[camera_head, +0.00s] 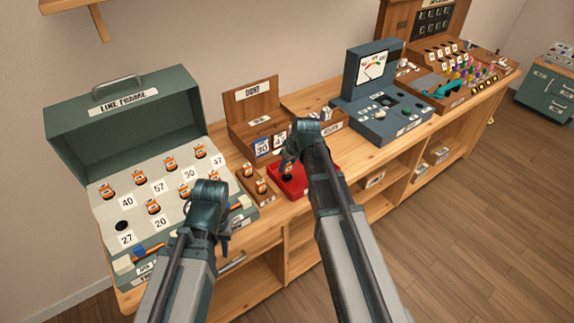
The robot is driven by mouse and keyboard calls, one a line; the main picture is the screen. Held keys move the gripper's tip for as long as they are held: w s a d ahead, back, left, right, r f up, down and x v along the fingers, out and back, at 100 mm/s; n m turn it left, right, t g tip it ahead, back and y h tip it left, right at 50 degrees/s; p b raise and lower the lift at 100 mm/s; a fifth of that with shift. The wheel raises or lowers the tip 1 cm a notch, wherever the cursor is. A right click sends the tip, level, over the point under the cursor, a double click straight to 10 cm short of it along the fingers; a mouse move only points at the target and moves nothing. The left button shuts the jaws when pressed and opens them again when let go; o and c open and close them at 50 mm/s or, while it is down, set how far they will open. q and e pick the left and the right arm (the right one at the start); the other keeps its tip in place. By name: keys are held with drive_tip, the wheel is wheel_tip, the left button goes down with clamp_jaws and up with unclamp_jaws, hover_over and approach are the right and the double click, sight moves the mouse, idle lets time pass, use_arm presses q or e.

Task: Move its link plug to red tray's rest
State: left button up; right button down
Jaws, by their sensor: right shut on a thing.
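The red tray (276,195) lies on the bench at the middle, partly hidden behind my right arm. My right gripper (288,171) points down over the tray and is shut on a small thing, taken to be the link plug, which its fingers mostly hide. A dark spot shows on the tray just below the fingertips; I cannot tell whether it is the plug or the rest. My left gripper (225,243) hangs over the right front part of the line frame (122,205); its jaws are too hidden to judge.
Several orange plugs stand on the line frame beside number labels, with a dark empty hole (122,226). A small wooden block with orange plugs (255,187) sits left of the tray. A wooden box marked DONE (252,105) and a blue meter unit (385,110) stand behind.

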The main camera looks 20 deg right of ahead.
drive_tip(key=shift+f+b, duration=1.3)
drive_tip(key=shift+b, duration=0.05)
idle(0.5)
drive_tip(key=shift+c, duration=2.2)
unclamp_jaws()
drive_tip(key=shift+a, duration=0.1)
drive_tip(key=shift+c, duration=0.8)
drive_tip(key=shift+o, duration=0.3)
